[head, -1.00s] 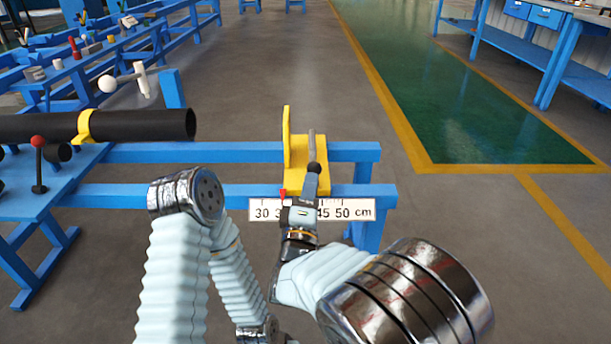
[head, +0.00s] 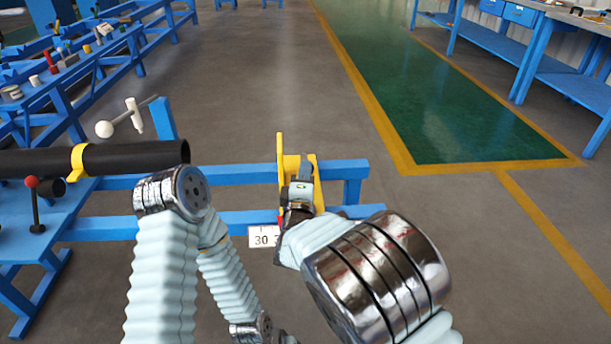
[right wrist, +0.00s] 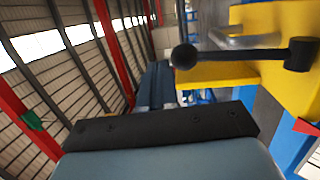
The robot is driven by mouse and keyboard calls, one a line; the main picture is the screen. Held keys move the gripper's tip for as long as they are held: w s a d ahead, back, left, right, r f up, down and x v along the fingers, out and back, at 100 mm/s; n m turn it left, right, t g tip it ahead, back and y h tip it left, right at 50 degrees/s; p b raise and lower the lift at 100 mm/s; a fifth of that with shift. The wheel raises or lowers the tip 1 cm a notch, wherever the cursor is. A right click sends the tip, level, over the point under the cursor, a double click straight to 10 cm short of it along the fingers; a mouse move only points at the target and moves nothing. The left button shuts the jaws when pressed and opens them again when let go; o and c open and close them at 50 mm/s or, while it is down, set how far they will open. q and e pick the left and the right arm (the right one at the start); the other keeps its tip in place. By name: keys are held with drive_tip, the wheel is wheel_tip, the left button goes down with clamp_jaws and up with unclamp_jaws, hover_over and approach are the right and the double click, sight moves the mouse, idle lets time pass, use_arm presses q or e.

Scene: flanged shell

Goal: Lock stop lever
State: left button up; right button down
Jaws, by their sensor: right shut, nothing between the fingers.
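A yellow stop (head: 281,150) with an upright plate stands on the blue rail at the middle of the head view. In the right wrist view, a black lever with a ball knob (right wrist: 185,57) runs across the stop's yellow body (right wrist: 225,76) to a black hub at the right. The lever lies about level in that picture. My right gripper (head: 304,168) is shut and empty, in front of the stop. It hides the lever in the head view. In the wrist view its dark fingertip (right wrist: 165,131) is apart from the lever.
A white scale (head: 262,237) on the front rail is partly hidden by my right arm. A black pipe (head: 125,157) with a yellow band lies at the left, near a red-knobbed lever (head: 33,205). A white-knobbed handle (head: 104,129) stands behind. The floor beyond is clear.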

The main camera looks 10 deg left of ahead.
use_arm(q)
drive_tip(key=shift+w+r, duration=0.1)
drive_tip(key=shift+w, duration=0.15)
use_arm(e)
drive_tip(key=shift+w+a+r, duration=0.1)
drive_tip(key=shift+w+a, duration=0.05)
drive_tip(key=shift+w, duration=0.45)
use_arm(q)
drive_tip(key=shift+a, duration=0.1)
